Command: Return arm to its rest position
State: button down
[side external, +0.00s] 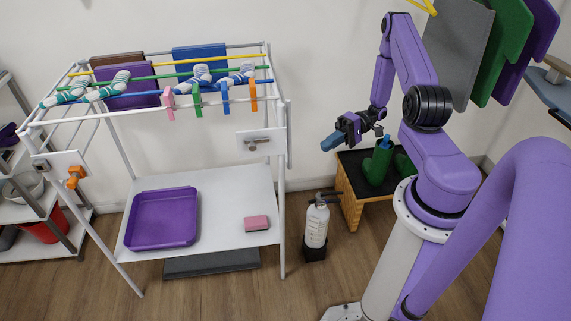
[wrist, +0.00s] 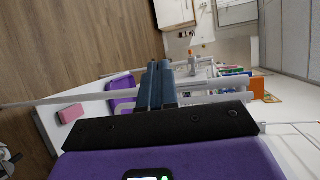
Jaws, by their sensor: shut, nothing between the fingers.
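My gripper (side external: 331,142) hangs in free air to the right of the white drying rack (side external: 283,200) in the side external view. Its blue fingers are shut with nothing between them, and they touch nothing that I can see. In the wrist view the shut fingers (wrist: 162,85) show at the centre, with the rack's parts beyond them. My purple arm is bent, with the forearm folded down toward the gripper.
The rack carries striped socks (side external: 201,76), coloured pegs (side external: 197,103), a purple tray (side external: 162,218) and a pink block (side external: 256,223). A white bottle (side external: 316,226) and a wooden stool (side external: 351,204) with green boots (side external: 377,166) stand below my gripper. Coloured boards (side external: 459,50) hang at upper right.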

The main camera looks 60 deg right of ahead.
jog(key=s+a+r+n+g+h, duration=0.4)
jog(key=a+r+n+g+h, duration=0.5)
jog(key=a+g, duration=0.35)
jog(key=s+a+r+n+t+h, duration=0.5)
jog(key=s+a+r+n+t, duration=0.2)
jog(key=s+r, duration=0.3)
jog(key=shift+s+a+r+n+h, duration=0.25)
jog(key=shift+s+a+n+h, duration=0.05)
jog(key=shift+s+a+n, duration=0.55)
jog(key=shift+w+t, duration=0.2)
jog(key=shift+t, duration=0.05)
